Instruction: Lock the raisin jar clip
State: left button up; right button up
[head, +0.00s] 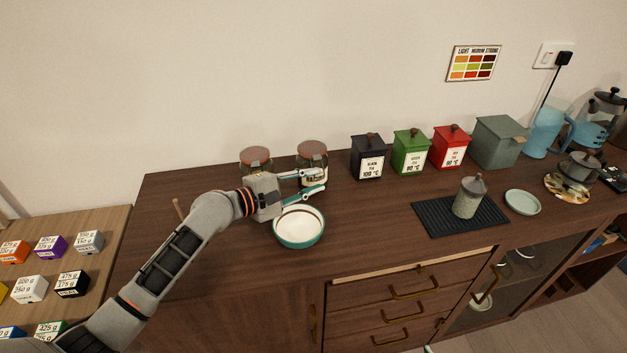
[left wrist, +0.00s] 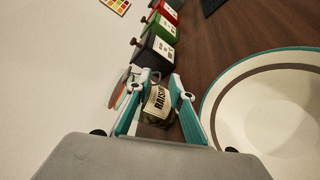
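The raisin jar (head: 308,163) is glass with a reddish-brown lid and stands at the back of the wooden counter by the wall. In the left wrist view the jar's label (left wrist: 157,101) reads "RAISIN" and its lid (left wrist: 118,90) is at the left. A pale clip part (left wrist: 154,76) shows near the lid; I cannot tell whether it is locked. My left gripper (head: 320,181) is open, its teal-and-white fingers pointing at the jar's front. In the left wrist view the jar shows between the fingers (left wrist: 159,82); contact is unclear.
A second lidded jar (head: 256,154) stands left of the raisin jar, partly behind my gripper. A teal-rimmed bowl (head: 299,228) sits just below my gripper. Black (head: 368,157), green (head: 411,152) and red (head: 452,147) tea boxes stand to the right.

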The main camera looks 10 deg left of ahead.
pick_arm(q)
jog(key=v, duration=1.1)
jog(key=shift+a, duration=0.15)
jog(key=shift+s+r, duration=0.1)
jog(key=shift+s, duration=0.05)
